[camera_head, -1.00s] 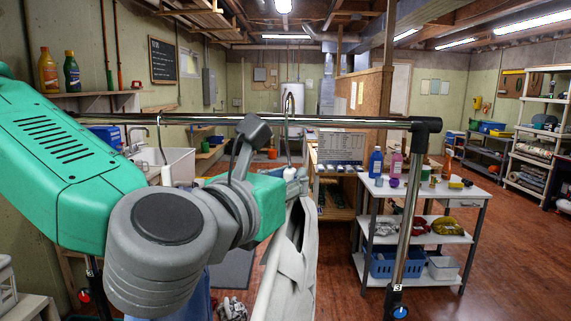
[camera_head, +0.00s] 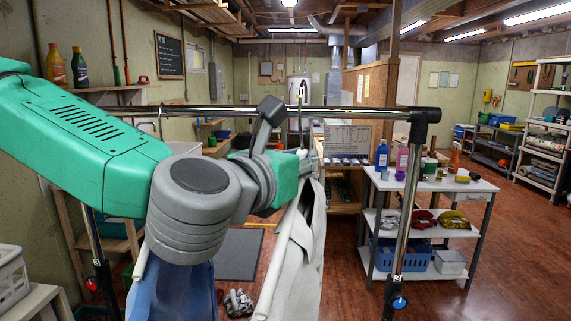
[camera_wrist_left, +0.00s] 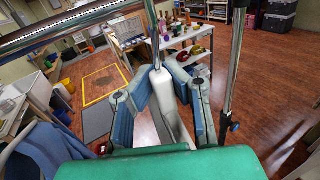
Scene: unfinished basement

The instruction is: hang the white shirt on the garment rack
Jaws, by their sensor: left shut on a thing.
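The white shirt (camera_head: 307,245) hangs on a white hanger (camera_head: 275,260), seen nearly edge-on in the head view. My left gripper (camera_head: 298,172) is shut on the hanger's neck just below the metal hook (camera_head: 302,92). In the left wrist view the white neck (camera_wrist_left: 156,85) stands between the fingers of my left gripper (camera_wrist_left: 157,78). The garment rack's top rail (camera_head: 350,112) is level with the hook, and the hook's top shows above it. I cannot tell whether the hook is over the rail or beside it. My right gripper is not in view.
A blue garment (camera_head: 180,292) hangs on the rack's left part, its upper part hidden by my arm. A white table (camera_head: 430,184) with bottles is behind. The rail between shirt and right post is clear.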

